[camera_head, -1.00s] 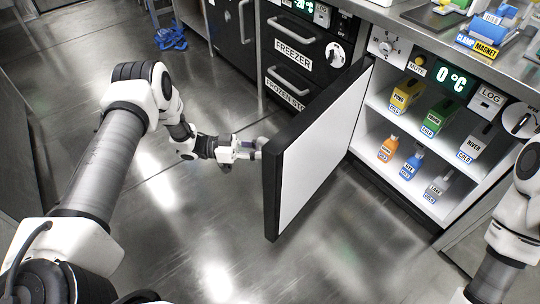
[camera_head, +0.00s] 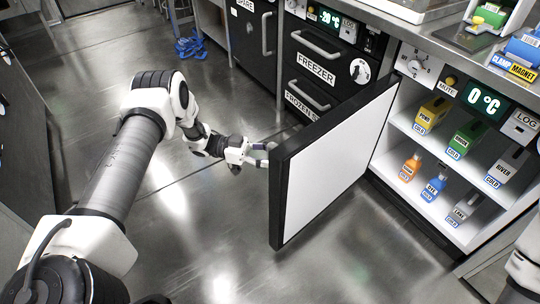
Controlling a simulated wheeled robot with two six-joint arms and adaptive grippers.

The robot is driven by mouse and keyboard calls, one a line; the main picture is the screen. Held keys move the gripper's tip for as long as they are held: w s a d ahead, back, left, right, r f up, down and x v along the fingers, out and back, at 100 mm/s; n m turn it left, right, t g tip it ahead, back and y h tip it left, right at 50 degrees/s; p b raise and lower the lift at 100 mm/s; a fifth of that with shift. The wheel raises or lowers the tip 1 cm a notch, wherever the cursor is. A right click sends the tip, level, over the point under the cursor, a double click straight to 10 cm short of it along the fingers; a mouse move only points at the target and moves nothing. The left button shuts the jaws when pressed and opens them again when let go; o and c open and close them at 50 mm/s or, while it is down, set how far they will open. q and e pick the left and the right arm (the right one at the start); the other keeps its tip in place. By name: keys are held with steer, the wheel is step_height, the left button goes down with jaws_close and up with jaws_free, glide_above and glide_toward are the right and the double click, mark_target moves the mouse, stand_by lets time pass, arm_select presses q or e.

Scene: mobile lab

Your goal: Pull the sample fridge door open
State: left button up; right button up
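The sample fridge door (camera_head: 330,165) stands wide open, swung out to the left of the fridge, its white inner face towards me.
The freezer drawers (camera_head: 318,65) stand behind the door to the left of the fridge. A counter (camera_head: 440,35) with equipment runs above the fridge. The floor (camera_head: 200,230) left of the door is clear.

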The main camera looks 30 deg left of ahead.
arm_select(q)
steer(key=v, duration=1.2)
steer(key=shift+w+r, duration=0.1)
